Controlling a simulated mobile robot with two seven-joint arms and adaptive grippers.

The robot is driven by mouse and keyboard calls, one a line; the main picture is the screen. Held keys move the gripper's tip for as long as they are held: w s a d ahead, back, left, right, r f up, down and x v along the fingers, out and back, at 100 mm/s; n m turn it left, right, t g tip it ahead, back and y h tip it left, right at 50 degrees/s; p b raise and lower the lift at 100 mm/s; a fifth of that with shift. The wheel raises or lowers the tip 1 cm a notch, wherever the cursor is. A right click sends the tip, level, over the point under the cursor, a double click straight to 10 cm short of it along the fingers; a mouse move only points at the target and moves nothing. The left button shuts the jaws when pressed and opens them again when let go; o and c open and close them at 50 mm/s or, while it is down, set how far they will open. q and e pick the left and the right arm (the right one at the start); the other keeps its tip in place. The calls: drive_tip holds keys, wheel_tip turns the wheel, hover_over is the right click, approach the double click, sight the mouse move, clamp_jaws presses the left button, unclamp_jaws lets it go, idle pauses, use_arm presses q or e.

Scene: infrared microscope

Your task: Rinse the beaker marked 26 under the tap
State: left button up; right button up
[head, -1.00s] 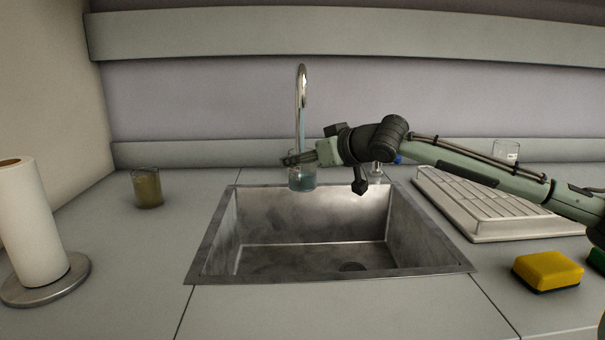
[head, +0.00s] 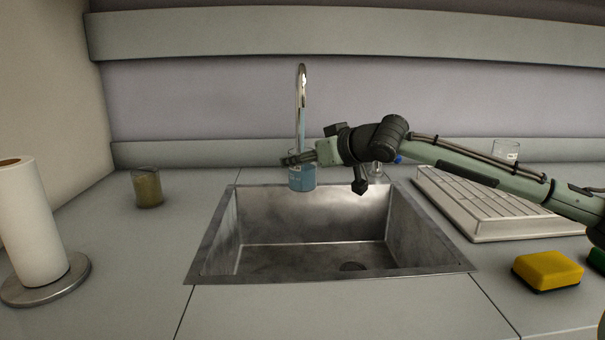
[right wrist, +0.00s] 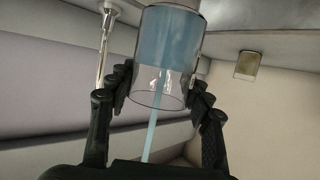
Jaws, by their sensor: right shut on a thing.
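My right gripper (head: 298,159) is shut on a clear glass beaker (head: 302,182) over the back left part of the sink. The beaker is upright under the curved metal tap (head: 301,88). A blue stream of water (head: 302,130) runs from the tap into it, and blue water fills much of it. In the right wrist view the beaker (right wrist: 168,60) sits between both fingers (right wrist: 160,92), with the stream entering its mouth. I cannot read a number on the held beaker. My left gripper is not in view.
The steel sink (head: 206,257) is otherwise empty. A beaker with yellow-brown contents (head: 148,188) stands left of it. A paper towel roll (head: 30,225) is far left.

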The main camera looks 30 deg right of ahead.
sight(297, 167)
drive_tip(key=shift+s+a, duration=0.15)
drive_tip(key=shift+s, duration=0.1)
drive_tip(key=shift+s+a+f+b, duration=0.1)
drive_tip(key=shift+s+a+b, duration=0.3)
drive_tip(key=shift+s, duration=0.2)
drive_tip(key=shift+s+a+r+b, duration=0.1)
drive_tip(key=shift+s+a+b, duration=0.2)
drive_tip(key=shift+s+b, duration=0.25)
drive_tip(key=shift+s+a+f+b, duration=0.1)
drive_tip(key=shift+s+a+b, duration=0.3)
drive_tip(key=shift+s, duration=0.2)
drive_tip(key=s+a, duration=0.1)
drive_tip(key=s+a+b, duration=0.1)
drive_tip(key=s, duration=0.1)
drive_tip(key=s+b, duration=0.1)
drive_tip(key=shift+s+a, duration=0.3)
drive_tip(key=shift+a, duration=0.1)
drive_tip(key=s+r, duration=0.1)
drive_tip(key=s+a+r+p, duration=0.1)
drive_tip(key=r, duration=0.1)
drive_tip(key=s+a+r, duration=0.1)
drive_tip(key=shift+s+r+p, duration=0.15)
drive_tip(key=shift+s+p, duration=0.05)
drive_tip(key=shift+p, duration=0.2)
